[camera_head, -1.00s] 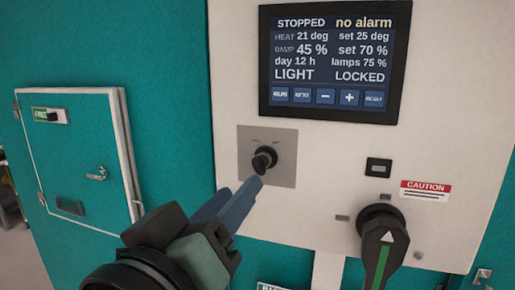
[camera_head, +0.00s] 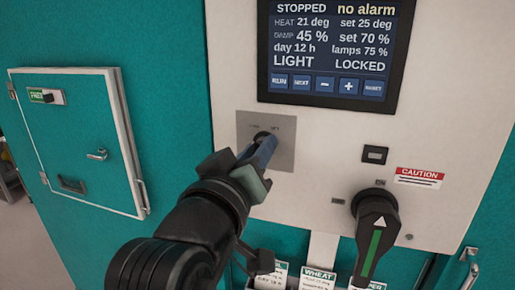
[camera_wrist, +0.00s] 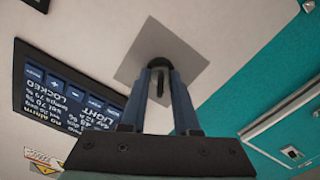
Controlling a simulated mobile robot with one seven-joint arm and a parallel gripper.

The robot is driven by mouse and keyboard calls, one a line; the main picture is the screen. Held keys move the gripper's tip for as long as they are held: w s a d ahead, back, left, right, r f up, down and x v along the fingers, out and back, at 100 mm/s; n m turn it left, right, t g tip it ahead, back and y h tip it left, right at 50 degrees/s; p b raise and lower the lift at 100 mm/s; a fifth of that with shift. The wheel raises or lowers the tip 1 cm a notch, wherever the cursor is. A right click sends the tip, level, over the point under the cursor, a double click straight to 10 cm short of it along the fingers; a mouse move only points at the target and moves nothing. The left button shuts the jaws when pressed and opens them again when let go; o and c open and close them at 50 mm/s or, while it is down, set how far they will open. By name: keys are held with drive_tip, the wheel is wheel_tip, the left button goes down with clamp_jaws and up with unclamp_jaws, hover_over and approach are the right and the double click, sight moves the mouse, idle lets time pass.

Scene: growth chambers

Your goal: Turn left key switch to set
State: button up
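The left key switch (camera_head: 262,135) sits on a square grey metal plate (camera_head: 284,156) below the display, with small labels above it. My gripper (camera_head: 261,149) is at the switch, and its blue fingers cover most of it in the head view. In the wrist view, the fingers of my gripper (camera_wrist: 160,78) stand on either side of the dark upright key (camera_wrist: 159,86), with a narrow gap visible. The fingers look open around the key; contact is not clear. The display (camera_head: 330,50) reads STOPPED, no alarm, LIGHT and LOCKED.
A large black rotary handle (camera_head: 377,225) with a green stripe juts out at the lower right, below a red CAUTION label (camera_head: 419,177). A small hatch (camera_head: 85,135) is on the teal wall at left. Labelled packets (camera_head: 318,278) sit below the panel.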

clamp_jaws()
drive_tip(key=shift+m, duration=0.3)
drive_tip(key=m+b, duration=0.2)
drive_tip(key=shift+m, duration=0.3)
drive_tip(key=m+b, duration=0.2)
drive_tip(key=m, duration=0.1)
drive_tip(key=shift+m+b, duration=0.3)
drive_tip(key=shift+b, duration=0.05)
drive_tip(key=m+b, duration=0.3)
drive_tip(key=m, duration=0.2)
drive_tip(key=shift+r, duration=0.1)
drive_tip(key=shift+o, duration=1.4)
unclamp_jaws()
drive_tip(key=shift+d, duration=0.1)
